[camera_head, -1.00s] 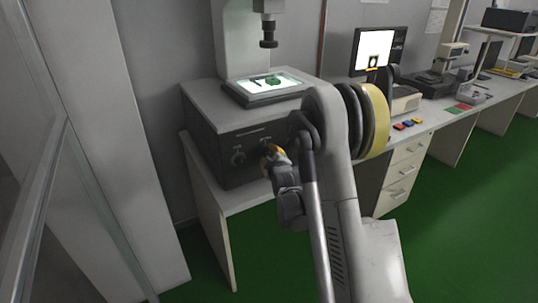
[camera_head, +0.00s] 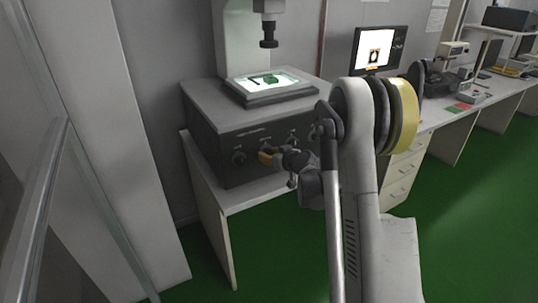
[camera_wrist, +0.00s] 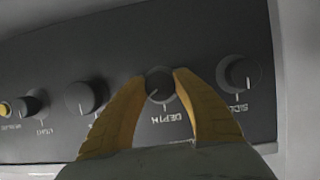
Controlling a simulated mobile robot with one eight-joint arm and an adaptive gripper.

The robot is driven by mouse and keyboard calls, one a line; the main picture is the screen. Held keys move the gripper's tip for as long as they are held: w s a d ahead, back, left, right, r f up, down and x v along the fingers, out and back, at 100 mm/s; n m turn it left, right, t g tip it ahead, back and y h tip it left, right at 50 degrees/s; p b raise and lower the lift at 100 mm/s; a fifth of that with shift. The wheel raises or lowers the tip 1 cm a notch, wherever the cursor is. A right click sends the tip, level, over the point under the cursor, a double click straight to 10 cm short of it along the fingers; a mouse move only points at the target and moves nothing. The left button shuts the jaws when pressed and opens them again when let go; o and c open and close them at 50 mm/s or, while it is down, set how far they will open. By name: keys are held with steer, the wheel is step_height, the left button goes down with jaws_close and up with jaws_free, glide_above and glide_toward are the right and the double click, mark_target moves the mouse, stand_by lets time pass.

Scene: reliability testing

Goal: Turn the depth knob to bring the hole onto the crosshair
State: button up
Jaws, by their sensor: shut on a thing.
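The depth knob (camera_wrist: 160,84) is a dark round knob with a pale pointer line, above the label DEPTH on the black front panel (camera_wrist: 60,135). My gripper (camera_wrist: 160,76) has its two yellow fingers on either side of this knob, shut on it. In the head view my gripper (camera_head: 267,156) is at the front of the microscope base. The monitor (camera_head: 374,48) shows a dark shape with a small light spot on white. Hole and crosshair are too small to tell apart. A green part (camera_head: 270,79) lies on the lit stage (camera_head: 262,98).
The side knob (camera_wrist: 239,72) is right of the depth knob, and another knob (camera_wrist: 82,97) is left of it. The light knob (camera_wrist: 30,106) is farther left. My arm covers part of the bench (camera_head: 434,122). Green floor is open at right.

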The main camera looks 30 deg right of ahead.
steer(key=m+y, duration=0.2)
steer(key=m, duration=0.1)
steer(key=shift+m+y+b, duration=0.4)
steer(key=shift+m+t+y, duration=0.3)
steer(key=shift+m+y, duration=0.6)
steer(key=shift+m, duration=0.5)
steer(key=o, duration=1.2)
steer(key=shift+a, duration=0.1)
steer(key=v, duration=1.2)
